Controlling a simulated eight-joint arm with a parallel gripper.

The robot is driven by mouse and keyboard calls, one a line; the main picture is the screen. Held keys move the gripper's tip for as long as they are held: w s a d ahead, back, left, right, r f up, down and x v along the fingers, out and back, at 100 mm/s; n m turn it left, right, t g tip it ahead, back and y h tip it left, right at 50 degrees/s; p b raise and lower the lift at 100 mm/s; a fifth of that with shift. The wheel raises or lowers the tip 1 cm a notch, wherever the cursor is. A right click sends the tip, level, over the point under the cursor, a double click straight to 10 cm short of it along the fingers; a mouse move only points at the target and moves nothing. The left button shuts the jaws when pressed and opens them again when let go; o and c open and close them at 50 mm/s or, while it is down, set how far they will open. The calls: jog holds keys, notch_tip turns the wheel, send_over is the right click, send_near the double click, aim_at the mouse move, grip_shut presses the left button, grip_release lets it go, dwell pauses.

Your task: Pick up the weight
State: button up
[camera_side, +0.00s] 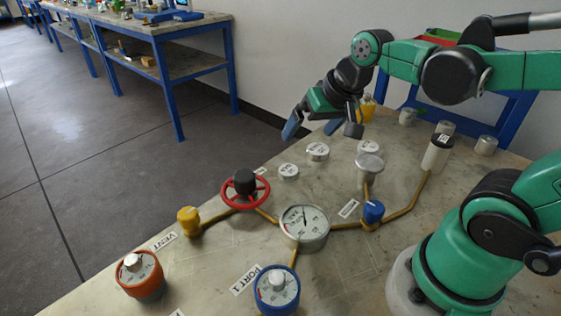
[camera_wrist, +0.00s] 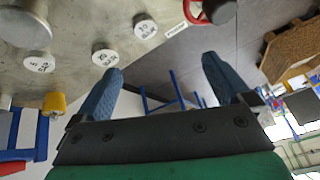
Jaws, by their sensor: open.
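Several short metal weights with white labelled tops stand on the bench. In the side view, one weight (camera_side: 318,151) is below my gripper (camera_side: 322,128), a smaller one (camera_side: 288,171) is nearer the camera, and another (camera_side: 368,147) is to the right, partly behind a silver knob. The wrist view shows three labelled discs: one at left (camera_wrist: 39,61), one in the middle (camera_wrist: 105,56) and one at upper right (camera_wrist: 145,27). My gripper also shows in the wrist view (camera_wrist: 162,68), its blue fingers apart with nothing between them. It hangs above the bench, clear of the weights.
A red handwheel (camera_side: 245,193), a round gauge (camera_side: 304,226), a silver knob (camera_side: 369,165) and a blue valve (camera_side: 373,211) stand along brass pipes. A white cylinder (camera_side: 437,153) stands at right. An orange vessel (camera_side: 140,275) and blue vessel (camera_side: 277,290) are nearer the camera.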

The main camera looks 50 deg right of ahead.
jog(key=shift+o, duration=0.2)
jog(key=a+n, duration=0.1)
jog(key=s+a+n+t, duration=0.1)
jog(key=n, duration=0.1)
jog(key=a+n, duration=0.1)
jog(key=a, duration=0.1)
jog(key=shift+s+f+n, duration=0.3)
jog(key=shift+d, duration=0.1)
jog(key=m+g, duration=0.2)
jog(key=g, duration=0.5)
send_over(319, 148)
jog(key=shift+y, duration=0.4)
notch_tip(319, 148, down, 8)
jog(key=shift+r, duration=0.1)
jog(key=shift+f, duration=2.9)
grip_shut()
